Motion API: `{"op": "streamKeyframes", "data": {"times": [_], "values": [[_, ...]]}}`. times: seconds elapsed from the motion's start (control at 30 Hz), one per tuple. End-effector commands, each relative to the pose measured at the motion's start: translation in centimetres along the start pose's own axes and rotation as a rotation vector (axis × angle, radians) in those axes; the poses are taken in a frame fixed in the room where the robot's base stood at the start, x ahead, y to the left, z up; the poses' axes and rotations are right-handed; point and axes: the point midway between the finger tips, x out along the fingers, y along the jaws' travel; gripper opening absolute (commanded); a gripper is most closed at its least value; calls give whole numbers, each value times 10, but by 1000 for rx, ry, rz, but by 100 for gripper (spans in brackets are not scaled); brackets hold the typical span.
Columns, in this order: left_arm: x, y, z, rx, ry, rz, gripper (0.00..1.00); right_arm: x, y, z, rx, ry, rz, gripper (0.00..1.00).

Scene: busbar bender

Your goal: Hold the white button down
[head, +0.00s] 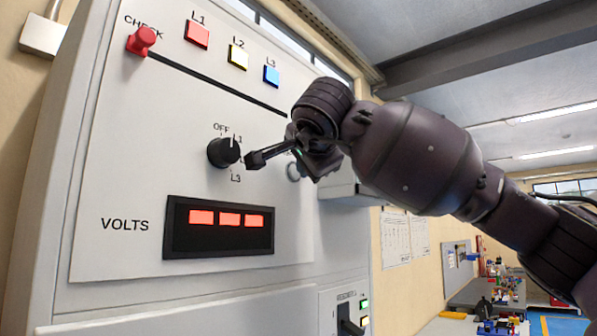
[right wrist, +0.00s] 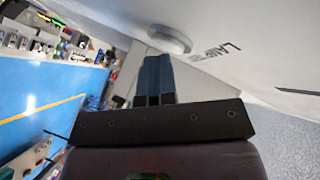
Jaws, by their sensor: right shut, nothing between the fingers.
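The white button (right wrist: 168,40) is a round, pale disc standing out from the panel, just beyond my fingertips in the right wrist view. In the head view, a round grey-rimmed part (head: 293,172), probably the same button, is mostly hidden behind my right gripper (head: 252,160). The right gripper is shut and empty. Its dark fingers (right wrist: 153,72) lie side by side and point towards the button in the wrist view. I cannot tell whether the tips touch it. My left gripper is not in view.
The panel (head: 130,215) carries a black rotary knob (head: 222,152) close to my fingertips, a lit VOLTS display (head: 220,228), a red CHECK knob (head: 141,40) and red, yellow and blue lamps (head: 237,55). A cluttered workbench (head: 490,290) stands farther back at right.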

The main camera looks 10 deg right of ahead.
Motion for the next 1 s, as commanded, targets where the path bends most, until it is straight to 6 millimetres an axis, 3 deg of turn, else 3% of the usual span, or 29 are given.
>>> {"op": "streamKeyframes", "data": {"times": [1.0], "values": [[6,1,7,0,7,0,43,-13,10,-9,0,0,0,0]]}}
